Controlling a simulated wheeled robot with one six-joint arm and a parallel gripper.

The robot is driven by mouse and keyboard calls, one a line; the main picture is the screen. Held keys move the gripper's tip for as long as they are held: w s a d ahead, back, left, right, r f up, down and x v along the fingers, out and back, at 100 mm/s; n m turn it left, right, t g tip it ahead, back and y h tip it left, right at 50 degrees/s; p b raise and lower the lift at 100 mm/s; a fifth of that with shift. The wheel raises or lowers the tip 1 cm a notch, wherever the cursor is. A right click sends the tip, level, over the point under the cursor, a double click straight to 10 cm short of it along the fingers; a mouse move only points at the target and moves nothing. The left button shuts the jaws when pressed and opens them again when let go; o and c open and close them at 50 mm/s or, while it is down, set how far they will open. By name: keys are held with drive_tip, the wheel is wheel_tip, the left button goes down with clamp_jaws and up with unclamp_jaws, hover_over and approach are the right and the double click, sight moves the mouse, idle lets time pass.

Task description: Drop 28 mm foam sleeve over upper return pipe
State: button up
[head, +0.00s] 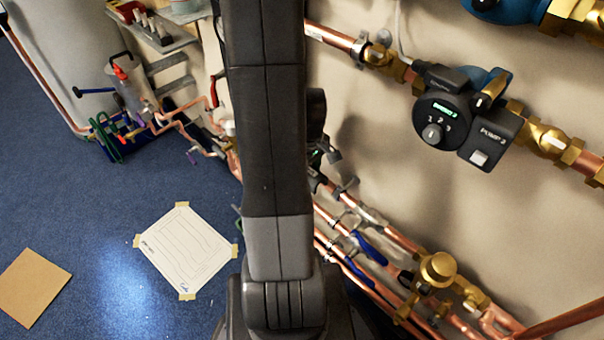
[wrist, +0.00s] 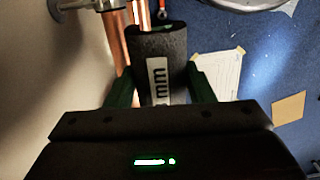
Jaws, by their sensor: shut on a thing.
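The dark grey foam sleeve (wrist: 178,48) shows in the wrist view with a white label ending in "mm". My gripper (wrist: 162,92) is shut on it, one green finger on each side. Which pipe is the upper return is not clear.
Pump 3 (head: 440,120) and brass fittings project from the wall at right. Several copper pipes with a brass valve (head: 438,268) run low along the wall. A taped paper drawing (head: 188,250) and a brown board (head: 32,287) lie on open blue floor (head: 110,215). A cluttered tool tray (head: 125,140) stands at left.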

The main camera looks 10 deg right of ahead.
drive_tip(key=shift+w+d+f, duration=0.25)
drive_tip(key=shift+w+d, duration=0.6)
drive_tip(key=shift+d, duration=0.2)
drive_tip(key=shift+w+d+f, duration=0.25)
drive_tip(key=shift+w+d, duration=0.55)
drive_tip(key=shift+d, duration=0.25)
drive_tip(key=shift+f+b, duration=2.15)
drive_tip(key=shift+f, duration=0.4)
drive_tip(key=shift+f, duration=0.25)
drive_tip(key=o, duration=1)
drive_tip(key=shift+o, duration=0.2)
drive_tip(key=shift+r, duration=0.15)
wheel_tip(320, 180, up, 14)
drive_tip(key=p, duration=0.3)
drive_tip(key=shift+f+p, duration=0.2)
drive_tip(key=shift+p, duration=0.2)
drive_tip(key=shift+f, duration=0.15)
